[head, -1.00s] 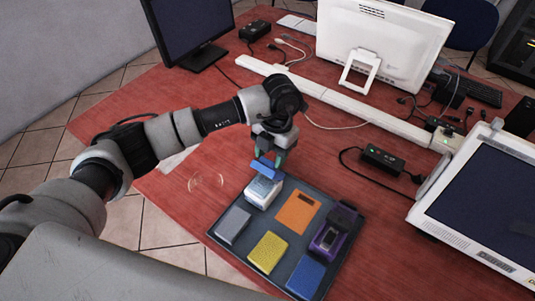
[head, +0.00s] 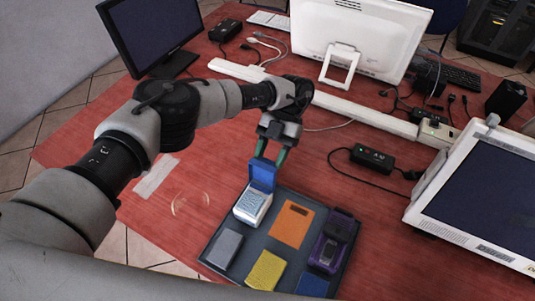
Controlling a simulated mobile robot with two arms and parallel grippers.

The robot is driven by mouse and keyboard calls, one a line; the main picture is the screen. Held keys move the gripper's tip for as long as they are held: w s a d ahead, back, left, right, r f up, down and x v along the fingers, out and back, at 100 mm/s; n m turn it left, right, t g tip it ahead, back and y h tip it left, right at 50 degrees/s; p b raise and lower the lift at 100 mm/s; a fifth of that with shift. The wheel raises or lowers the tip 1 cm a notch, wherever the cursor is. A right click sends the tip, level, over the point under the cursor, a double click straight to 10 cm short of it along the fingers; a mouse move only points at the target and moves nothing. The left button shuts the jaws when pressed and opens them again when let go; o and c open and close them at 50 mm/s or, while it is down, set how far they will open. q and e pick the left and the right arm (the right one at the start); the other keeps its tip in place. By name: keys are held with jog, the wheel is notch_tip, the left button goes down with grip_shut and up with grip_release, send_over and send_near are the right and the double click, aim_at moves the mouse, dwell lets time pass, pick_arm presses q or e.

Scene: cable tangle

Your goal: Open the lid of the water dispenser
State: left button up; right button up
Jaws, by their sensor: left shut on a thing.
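I see no water dispenser as such. A small white box (head: 252,207) with a hinged blue lid (head: 262,175) stands at the far left corner of a dark tray (head: 252,237). The lid stands up steeply at the box's far side, and the pale top of the box shows. My left gripper (head: 270,157) reaches down from above, its green fingertips shut on the upper edge of the lid. My right gripper is not in view.
The tray also holds an orange block (head: 292,224), a yellow block (head: 266,270), a grey block (head: 224,248), a blue block (head: 312,284) and a purple device (head: 327,251). A black adapter (head: 372,159) and cables lie behind. Monitors stand around the red table.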

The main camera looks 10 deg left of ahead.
pick_arm(q)
jog(key=shift+d+f+g, duration=0.15)
jog(key=shift+f+g, duration=0.25)
jog(key=shift+f, duration=0.2)
jog(key=shift+w+g+y, duration=0.1)
jog(key=shift+g+y, duration=0.2)
jog(key=o, duration=1.3)
jog(key=shift+r, duration=0.1)
notch_tip(320, 180, up, 4)
jog(key=shift+w+r, duration=0.1)
jog(key=s+d+r, duration=0.1)
jog(key=d+r, duration=0.1)
jog(key=d, duration=0.1)
jog(key=s+d+r+b, duration=0.1)
jog(key=s+d+r, duration=0.1)
jog(key=d, duration=0.2)
jog(key=s+d+r, duration=0.2)
jog(key=d, duration=0.1)
jog(key=shift+d+r, duration=0.25)
jog(key=shift+r, duration=0.15)
